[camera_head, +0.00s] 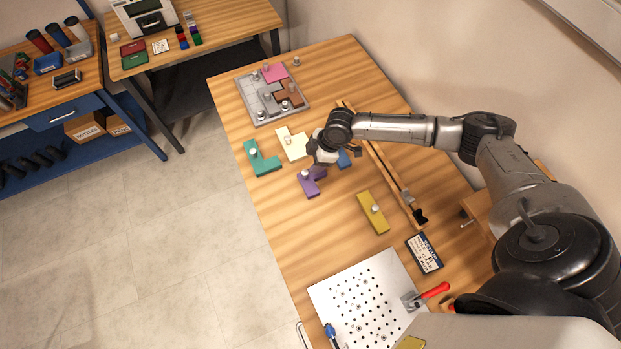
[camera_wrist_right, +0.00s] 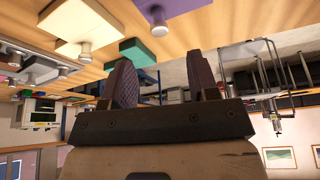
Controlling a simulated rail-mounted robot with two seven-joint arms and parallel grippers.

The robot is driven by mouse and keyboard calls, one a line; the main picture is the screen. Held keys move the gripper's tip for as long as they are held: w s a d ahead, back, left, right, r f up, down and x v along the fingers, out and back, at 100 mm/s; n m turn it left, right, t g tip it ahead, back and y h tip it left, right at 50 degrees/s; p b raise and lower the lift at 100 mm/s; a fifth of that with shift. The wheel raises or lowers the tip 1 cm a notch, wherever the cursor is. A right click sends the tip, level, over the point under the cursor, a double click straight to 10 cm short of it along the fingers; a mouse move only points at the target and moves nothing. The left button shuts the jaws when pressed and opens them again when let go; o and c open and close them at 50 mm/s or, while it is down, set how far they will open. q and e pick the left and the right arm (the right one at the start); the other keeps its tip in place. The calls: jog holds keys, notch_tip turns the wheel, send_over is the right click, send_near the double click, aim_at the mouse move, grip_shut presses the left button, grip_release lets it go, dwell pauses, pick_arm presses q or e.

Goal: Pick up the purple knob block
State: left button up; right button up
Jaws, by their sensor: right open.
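The purple knob block (camera_head: 309,187) lies on the wooden table, with a pale metal knob (camera_head: 306,173) on top. My right gripper (camera_head: 322,160) is just above and beside the block's far end and partly covers it. In the right wrist view the purple block (camera_wrist_right: 182,6) and its knob (camera_wrist_right: 158,20) show at the top edge, beyond the open fingers (camera_wrist_right: 165,76). Nothing is between the fingers, and the block's far part is hidden in the head view. My left gripper is not in view.
A teal block (camera_head: 262,160), a cream block (camera_head: 291,144) and a blue block (camera_head: 344,159) lie close by. A mustard block (camera_head: 373,212) lies nearer. A grey tray (camera_head: 254,107) holds several blocks at the back. A long wooden rail (camera_head: 388,175) runs along the right side.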

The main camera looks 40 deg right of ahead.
aim_at(305, 172)
jog(key=shift+x, duration=4.3)
jog(key=shift+d, duration=0.1)
grip_shut()
